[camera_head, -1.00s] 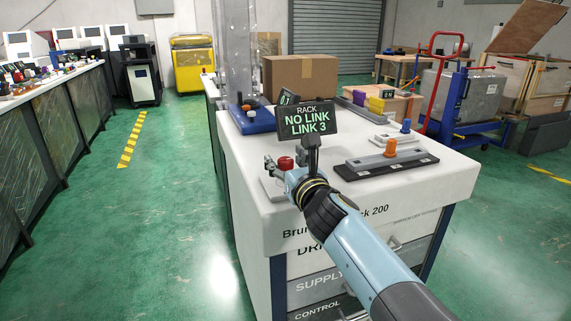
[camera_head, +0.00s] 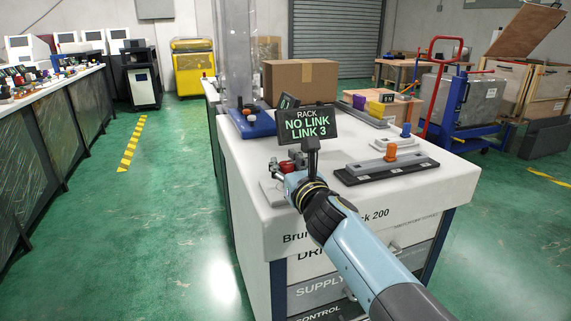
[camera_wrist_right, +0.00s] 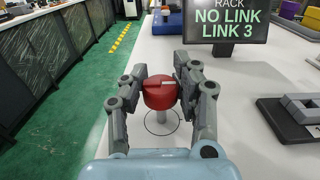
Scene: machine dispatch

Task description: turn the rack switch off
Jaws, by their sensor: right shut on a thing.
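The rack switch is a red round knob (camera_wrist_right: 160,93) with a pale mark on its top, on a light post above the white counter. In the right wrist view my right gripper (camera_wrist_right: 160,90) has a finger on each side of the knob and is shut on it. In the head view the red knob (camera_head: 288,166) shows just past my right gripper (camera_head: 286,168), partly hidden by it. The rack display (camera_head: 309,124) reads "RACK NO LINK LINK 3" and stands behind the knob. It also shows in the wrist view (camera_wrist_right: 226,20). My left gripper is not in view.
A dark slider panel with an orange knob (camera_head: 390,152) lies to the right on the white counter (camera_head: 350,208). A blue base (camera_head: 250,124) and a cardboard box (camera_head: 300,82) stand farther back. Green floor is clear to the left.

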